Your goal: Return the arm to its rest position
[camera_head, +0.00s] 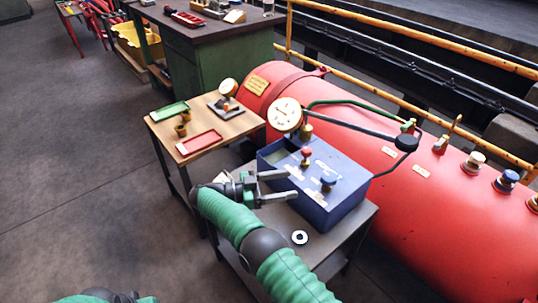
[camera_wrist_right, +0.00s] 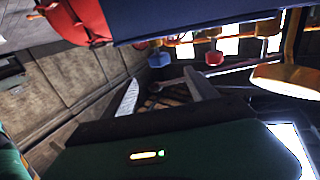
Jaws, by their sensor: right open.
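My right arm (camera_head: 245,221) is green with dark joints and reaches in from the lower right in the head view. My right gripper (camera_head: 284,186) is open and empty. Its fingers point right, beside the near left side of the blue box (camera_head: 338,204); I cannot tell whether they touch it. In the right wrist view the two spread fingers (camera_wrist_right: 163,92) have nothing held between them. My left gripper is not in view.
The box, with red and blue knobs and a gauge (camera_head: 285,114), stands on a dark stand (camera_head: 335,245) beside a red tank (camera_head: 455,220). A white ring (camera_head: 300,237) lies on the stand. A wooden table (camera_head: 163,131) holds green and red trays. Open floor lies left.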

